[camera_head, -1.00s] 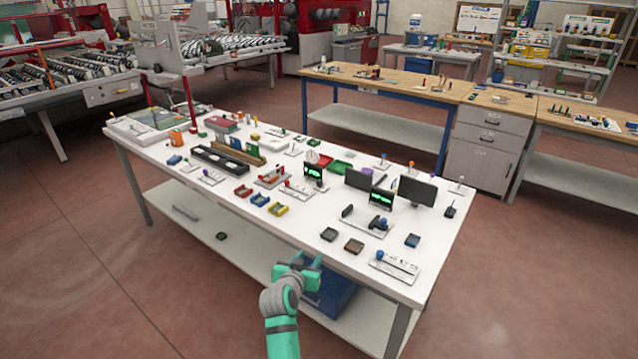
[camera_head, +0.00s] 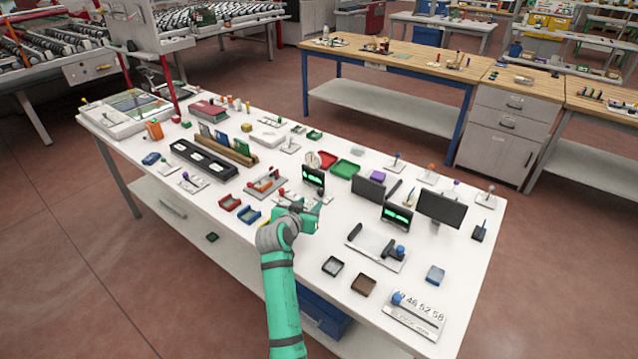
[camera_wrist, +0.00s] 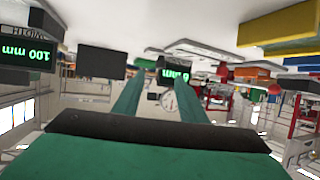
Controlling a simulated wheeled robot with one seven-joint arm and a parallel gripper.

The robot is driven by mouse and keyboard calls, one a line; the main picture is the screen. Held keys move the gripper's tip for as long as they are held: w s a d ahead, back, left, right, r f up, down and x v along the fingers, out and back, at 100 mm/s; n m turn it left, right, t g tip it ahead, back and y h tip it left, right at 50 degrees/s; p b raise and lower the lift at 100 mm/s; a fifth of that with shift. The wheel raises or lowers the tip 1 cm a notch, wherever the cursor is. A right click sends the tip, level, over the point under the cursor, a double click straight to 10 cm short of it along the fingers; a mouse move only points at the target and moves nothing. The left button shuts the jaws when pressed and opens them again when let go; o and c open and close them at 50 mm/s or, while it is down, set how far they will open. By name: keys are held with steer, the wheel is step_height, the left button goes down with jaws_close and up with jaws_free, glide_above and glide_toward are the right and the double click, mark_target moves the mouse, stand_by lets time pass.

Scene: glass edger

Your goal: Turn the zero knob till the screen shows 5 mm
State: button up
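A small black screen with green digits (camera_head: 313,177) stands mid-table. In the upside-down wrist view this screen (camera_wrist: 172,76) shows one digit and "mm"; a finger partly covers it and I cannot read the digit surely. A second green screen (camera_head: 397,214) stands to its right; in the wrist view it (camera_wrist: 27,54) reads "100 mm" under a WIDTH label. A white plate (camera_head: 318,198) lies before the first screen, partly behind my gripper. I cannot tell which knob is the zero knob. My gripper (camera_head: 314,212) is above the table's front part, fingers apart and empty.
A slide plate with a blue knob (camera_head: 400,250) is before the second screen. Dark monitors (camera_head: 438,207) stand at right. A round white dial (camera_head: 312,159) stands behind the first screen.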

mark_target(320, 193)
steer(key=x, duration=1.1)
steer(key=shift+w, duration=0.3)
steer(key=shift+c, duration=0.3)
jaws_close()
